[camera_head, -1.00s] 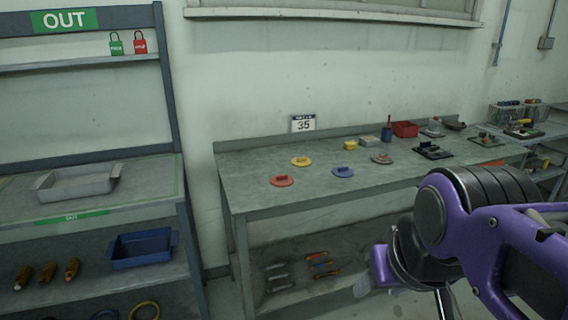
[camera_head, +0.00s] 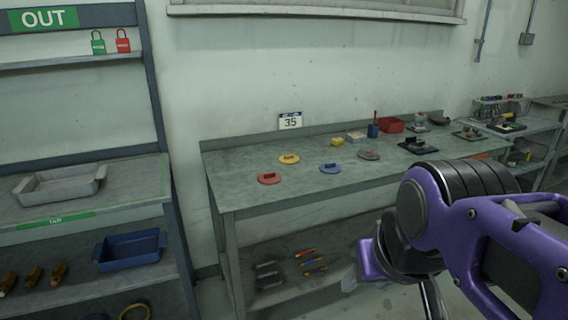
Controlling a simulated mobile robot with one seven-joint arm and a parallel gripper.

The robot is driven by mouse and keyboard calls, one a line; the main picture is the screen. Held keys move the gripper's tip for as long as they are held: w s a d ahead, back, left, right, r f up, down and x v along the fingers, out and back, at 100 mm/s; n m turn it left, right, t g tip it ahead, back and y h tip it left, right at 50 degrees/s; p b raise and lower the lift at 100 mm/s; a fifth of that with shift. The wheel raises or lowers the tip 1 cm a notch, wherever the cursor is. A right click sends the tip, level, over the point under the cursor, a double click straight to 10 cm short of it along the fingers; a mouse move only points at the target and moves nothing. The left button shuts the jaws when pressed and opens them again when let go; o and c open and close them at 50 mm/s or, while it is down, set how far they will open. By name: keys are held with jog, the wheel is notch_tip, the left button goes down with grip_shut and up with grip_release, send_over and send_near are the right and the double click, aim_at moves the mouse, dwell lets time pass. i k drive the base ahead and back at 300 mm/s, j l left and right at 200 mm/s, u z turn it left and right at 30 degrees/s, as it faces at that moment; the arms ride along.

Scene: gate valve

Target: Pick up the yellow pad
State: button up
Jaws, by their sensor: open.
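The yellow pad (camera_head: 289,159) is a flat round disc with a small raised grip on top. It lies on the grey workbench (camera_head: 245,185), behind and between a red pad (camera_head: 269,178) and a blue pad (camera_head: 330,168). My gripper (camera_head: 402,278) is partly in view at the lower right, at the end of my purple arm. It is open and in front of the bench, well apart from the yellow pad. Its fingertips are not clearly visible.
A small yellow block (camera_head: 337,141), a red bin (camera_head: 391,125) and dark trays stand farther right on the bench. A shelf unit marked OUT with a grey tray (camera_head: 60,187) and a blue tray (camera_head: 130,250) is at left. Bare bench surrounds the pads.

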aim_at(335, 141)
jog(key=i+l+u, duration=0.1)
jog(key=i+l, duration=0.25)
jog(key=i+l+u, duration=0.1)
jog(key=i+l, duration=0.25)
jog(key=i+l+u, duration=0.1)
jog(key=i+l, duration=0.2)
jog(key=l, duration=0.25)
jog(key=i+l+u, duration=0.1)
jog(key=i+l, duration=0.2)
jog(key=l, duration=0.15)
jog(key=i+l, duration=0.3)
jog(key=l, duration=0.2)
jog(key=j+u, duration=0.05)
